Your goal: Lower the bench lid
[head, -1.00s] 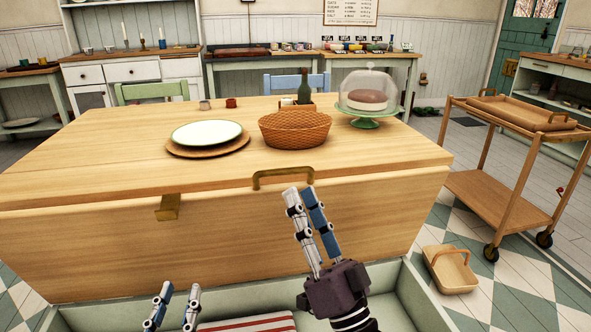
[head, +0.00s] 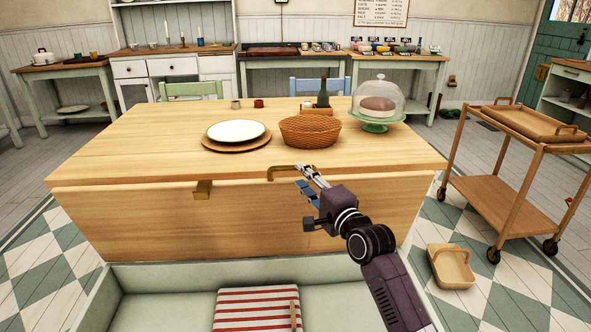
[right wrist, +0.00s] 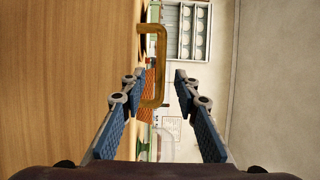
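The bench lid (head: 240,220) is a wooden panel standing raised behind the open pale green bench box (head: 165,285) in the head view. A brass handle (head: 290,169) sits on its top edge, with a brass fitting (head: 203,189) to the left. My right gripper (head: 304,178) is at the handle's right end. In the right wrist view its fingers (right wrist: 157,80) are spread apart, with the handle (right wrist: 160,38) ahead between them, nearer the left finger. Contact cannot be told. The left gripper is not in view.
A red-and-white striped cloth (head: 257,308) lies in the box. Behind the lid, the table (head: 130,150) holds a plate (head: 236,131), wicker basket (head: 310,131) and domed cake stand (head: 377,106). A trolley (head: 505,185) and floor basket (head: 451,266) stand at right.

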